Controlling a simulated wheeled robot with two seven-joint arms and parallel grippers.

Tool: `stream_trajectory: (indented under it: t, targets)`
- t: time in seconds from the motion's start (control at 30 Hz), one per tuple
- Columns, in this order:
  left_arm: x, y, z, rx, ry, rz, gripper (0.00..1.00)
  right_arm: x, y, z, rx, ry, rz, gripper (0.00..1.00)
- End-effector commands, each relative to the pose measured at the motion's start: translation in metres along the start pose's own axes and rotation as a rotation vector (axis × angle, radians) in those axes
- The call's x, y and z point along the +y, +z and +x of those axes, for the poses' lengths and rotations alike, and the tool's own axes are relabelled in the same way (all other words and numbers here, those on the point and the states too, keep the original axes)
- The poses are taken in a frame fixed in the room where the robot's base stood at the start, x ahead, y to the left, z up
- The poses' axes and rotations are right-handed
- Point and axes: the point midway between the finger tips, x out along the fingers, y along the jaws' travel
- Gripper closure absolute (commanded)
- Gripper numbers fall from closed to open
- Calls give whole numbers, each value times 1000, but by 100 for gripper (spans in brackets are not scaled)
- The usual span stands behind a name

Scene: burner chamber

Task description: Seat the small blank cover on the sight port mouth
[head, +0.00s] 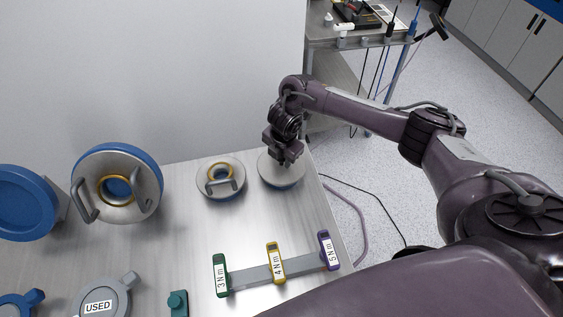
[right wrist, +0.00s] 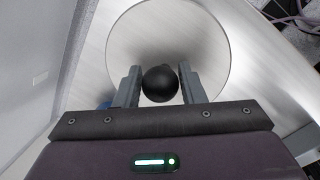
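A round, flat silver disc (head: 268,173), which looks like the small blank cover, lies at the back right of the bench. In the right wrist view the disc (right wrist: 212,45) carries a round black knob (right wrist: 160,83). My right gripper (head: 287,158) is above the disc, pointing down. In the right wrist view its two fingers (right wrist: 160,88) stand on either side of the knob, with a narrow gap showing at each side. The gripper is open. My left gripper is not in view. I cannot tell which part is the sight port mouth.
A small silver flange (head: 207,188) with a handle and gold ring sits just left of the disc. A larger handled flange (head: 135,207) and a blue round part (head: 22,203) are farther left. A rack (head: 250,279) of torque tools and a "USED" lid (head: 122,296) are in front.

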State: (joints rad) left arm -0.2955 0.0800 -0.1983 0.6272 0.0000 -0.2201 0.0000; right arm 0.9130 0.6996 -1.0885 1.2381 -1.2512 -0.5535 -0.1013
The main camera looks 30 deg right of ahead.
Motion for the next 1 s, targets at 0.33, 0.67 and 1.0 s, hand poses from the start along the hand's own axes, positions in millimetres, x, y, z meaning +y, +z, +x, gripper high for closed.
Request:
stream_trajectory:
  t: [0.33, 0.67, 1.0]
  targets:
    - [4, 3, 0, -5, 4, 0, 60, 0, 0, 0, 0, 1, 1, 83]
    - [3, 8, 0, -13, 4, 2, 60, 2, 1, -1, 0, 4, 2, 100]
    - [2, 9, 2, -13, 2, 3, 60, 4, 2, -14, 0, 6, 1, 100]
